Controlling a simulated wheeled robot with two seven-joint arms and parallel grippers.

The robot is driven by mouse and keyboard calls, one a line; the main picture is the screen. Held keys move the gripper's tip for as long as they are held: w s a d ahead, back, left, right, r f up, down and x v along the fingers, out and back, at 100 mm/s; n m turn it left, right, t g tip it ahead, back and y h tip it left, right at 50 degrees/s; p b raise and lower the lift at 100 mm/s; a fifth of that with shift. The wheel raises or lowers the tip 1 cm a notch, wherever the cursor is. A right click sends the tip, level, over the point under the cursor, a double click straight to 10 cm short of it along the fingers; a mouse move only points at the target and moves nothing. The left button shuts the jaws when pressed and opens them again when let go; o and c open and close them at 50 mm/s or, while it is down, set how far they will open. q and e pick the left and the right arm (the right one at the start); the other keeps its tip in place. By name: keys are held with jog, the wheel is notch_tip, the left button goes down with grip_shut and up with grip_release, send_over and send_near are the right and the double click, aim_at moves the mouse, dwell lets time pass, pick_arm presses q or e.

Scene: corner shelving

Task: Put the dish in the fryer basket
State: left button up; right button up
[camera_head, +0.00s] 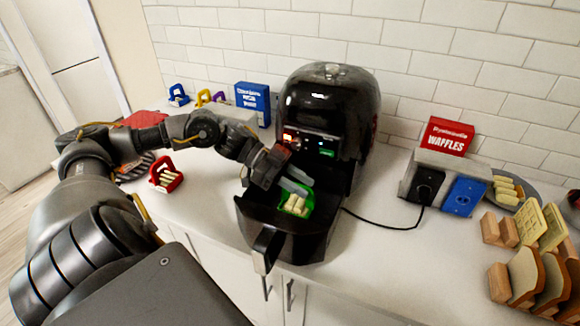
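A small green dish (297,203) with pale stick-shaped food in it is inside the black fryer basket (310,225). The basket is pulled out of the black air fryer (328,110). My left gripper (308,188) reaches into the basket from the left, with its two pale fingers at the back edge of the dish. A small gap shows between the fingers. The dish's handle is hidden by them, so I cannot tell whether they hold it. My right gripper is not in view.
A red dish (166,178) stands on the counter at left, with a blue dish (178,95) and others behind. A blue box (253,102) is left of the fryer. Right are a toaster (443,182), a red waffles box (446,137) and bread racks (527,277). A cord crosses the counter.

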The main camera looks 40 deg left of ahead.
pick_arm(q)
jog(key=v, duration=0.8)
jog(key=r+b+v, duration=0.1)
jog(key=v, duration=0.3)
dwell(0.4)
